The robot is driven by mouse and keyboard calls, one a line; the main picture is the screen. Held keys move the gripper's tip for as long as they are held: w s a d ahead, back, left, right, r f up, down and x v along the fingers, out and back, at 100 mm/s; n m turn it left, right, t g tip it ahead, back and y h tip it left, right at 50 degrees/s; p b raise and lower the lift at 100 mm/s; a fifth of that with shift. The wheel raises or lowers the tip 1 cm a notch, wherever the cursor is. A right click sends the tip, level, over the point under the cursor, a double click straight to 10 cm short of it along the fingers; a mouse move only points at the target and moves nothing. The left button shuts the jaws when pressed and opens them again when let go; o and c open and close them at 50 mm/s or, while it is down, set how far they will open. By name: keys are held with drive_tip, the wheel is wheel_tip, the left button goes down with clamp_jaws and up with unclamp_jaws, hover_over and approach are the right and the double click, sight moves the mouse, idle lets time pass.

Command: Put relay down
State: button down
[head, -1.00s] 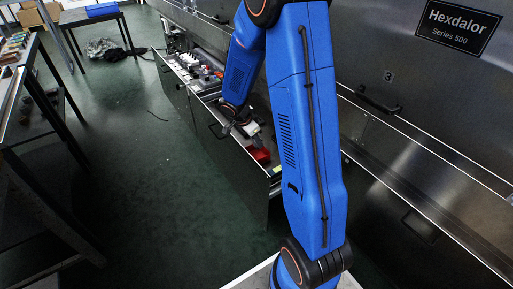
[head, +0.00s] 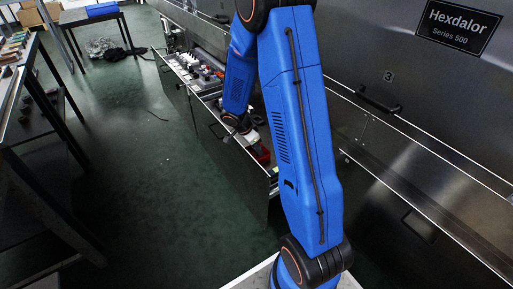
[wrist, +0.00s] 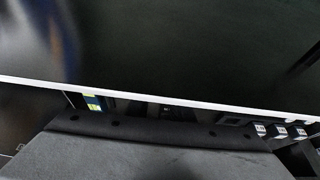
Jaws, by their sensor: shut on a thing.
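My gripper (head: 243,128) is over the open drawer (head: 214,125) in the head view, low at its near part. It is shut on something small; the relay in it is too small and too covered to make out. In the wrist view a dark grey body fills the bottom and hides the fingertips. Beyond it are the drawer's pale rim (wrist: 150,100) and, at the right, several small light-topped blocks (wrist: 279,131) in a row. I cannot tell whether the held relay touches the drawer floor.
A red item (head: 263,156) lies in the drawer's near part, and several small parts (head: 195,68) fill its far part. The steel dryer wall (head: 400,130) stands to the right. Dark tables (head: 30,120) stand at the left, with clear green floor (head: 140,150) between.

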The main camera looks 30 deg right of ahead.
drive_tip(key=shift+f, duration=0.15)
drive_tip(key=c, duration=1.6)
unclamp_jaws()
drive_tip(key=shift+o, duration=0.2)
drive_tip(key=d+v, duration=0.1)
drive_tip(key=v, duration=1.2)
drive_tip(key=s+a+r+n+t+y, duration=0.1)
drive_tip(key=s+a+r+n, duration=0.25)
drive_tip(key=s+r, duration=0.35)
drive_tip(key=s+a+r+n+t+y, duration=0.1)
drive_tip(key=s+a+r+n, duration=0.1)
drive_tip(key=s+r+n, duration=0.35)
drive_tip(key=s+a+r+n+t+y, duration=0.1)
drive_tip(key=s+a+r+n, duration=0.1)
drive_tip(key=s, duration=0.3)
drive_tip(key=s+a+r+n, duration=0.2)
drive_tip(key=s+n, duration=0.1)
drive_tip(key=s, duration=0.3)
drive_tip(key=s+a+r+n+t+y, duration=0.1)
drive_tip(key=s+r+n, duration=0.1)
drive_tip(key=s, duration=0.4)
drive_tip(key=shift+s+a+n+t+y, duration=0.2)
drive_tip(key=shift+a+n+t+y, duration=0.15)
drive_tip(key=shift+n, duration=0.45)
